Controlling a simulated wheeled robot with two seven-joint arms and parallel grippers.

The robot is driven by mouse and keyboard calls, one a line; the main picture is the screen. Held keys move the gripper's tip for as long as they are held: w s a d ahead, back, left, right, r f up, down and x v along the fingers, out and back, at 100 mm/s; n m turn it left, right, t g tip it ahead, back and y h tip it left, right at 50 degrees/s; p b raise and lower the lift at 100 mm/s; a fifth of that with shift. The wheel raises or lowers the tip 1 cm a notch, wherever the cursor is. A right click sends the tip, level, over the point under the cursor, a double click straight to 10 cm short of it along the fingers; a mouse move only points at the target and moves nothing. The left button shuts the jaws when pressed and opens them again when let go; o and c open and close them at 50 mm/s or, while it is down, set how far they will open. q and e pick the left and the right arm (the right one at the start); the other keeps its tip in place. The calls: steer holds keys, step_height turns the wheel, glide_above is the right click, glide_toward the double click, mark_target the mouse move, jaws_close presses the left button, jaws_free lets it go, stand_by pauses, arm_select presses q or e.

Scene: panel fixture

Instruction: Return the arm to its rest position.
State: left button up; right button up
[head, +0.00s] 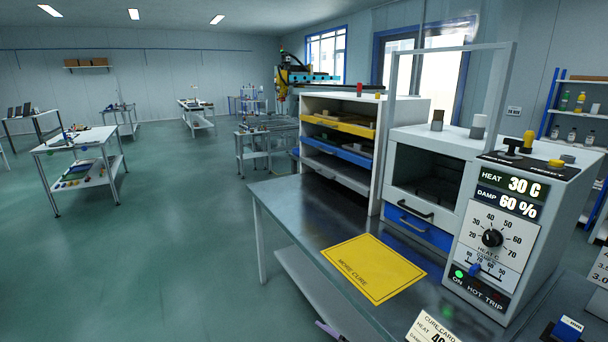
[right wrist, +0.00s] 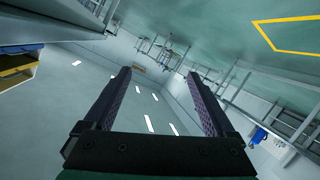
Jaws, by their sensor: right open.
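In the right wrist view my right gripper (right wrist: 159,74) is open, its two dark, purple-padded fingers wide apart. Nothing is between them; the room behind looks tilted and upside down. In the head view a small purple sliver shows at the bottom edge beside the bench; it looks like a gripper finger, but I cannot tell whose. My left gripper is not otherwise seen. The panel fixture (head: 499,240) stands on the bench, reading HEAT 30 C and DAMP 60 %, with a black dial (head: 492,238) and a lit green lamp (head: 460,273).
The metal bench (head: 290,215) carries a yellow MORE CURE mat (head: 373,268), bare on top. Behind it are a tray rack (head: 367,150) and an open-fronted chamber (head: 436,150) with a blue drawer (head: 418,229). A cure card (head: 432,328) stands at the front.

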steer(key=s+d+f+m+g+h, duration=0.2)
steer(key=s+d+f+m+h, duration=0.15)
steer(key=s+d+f, duration=0.55)
steer(key=s+d+f+m+g+h, duration=0.2)
steer(key=s+d+f+m+h, duration=0.3)
steer(key=s+f, duration=0.7)
steer(key=s+d+f+g, duration=0.2)
steer(key=s+d+f, duration=0.1)
steer(key=s, duration=0.6)
steer(key=s+d+f+m+g, duration=0.1)
steer(key=s+d+f+g, duration=0.1)
steer(key=s, duration=0.7)
steer(key=s+d+f+m+g, duration=0.1)
steer(key=s+d+f, duration=0.3)
steer(key=s, duration=0.6)
step_height(320, 180, down, 2)
steer(key=shift+f+g+h, duration=0.1)
steer(key=shift+g+h, duration=0.25)
steer(key=shift+g, duration=0.35)
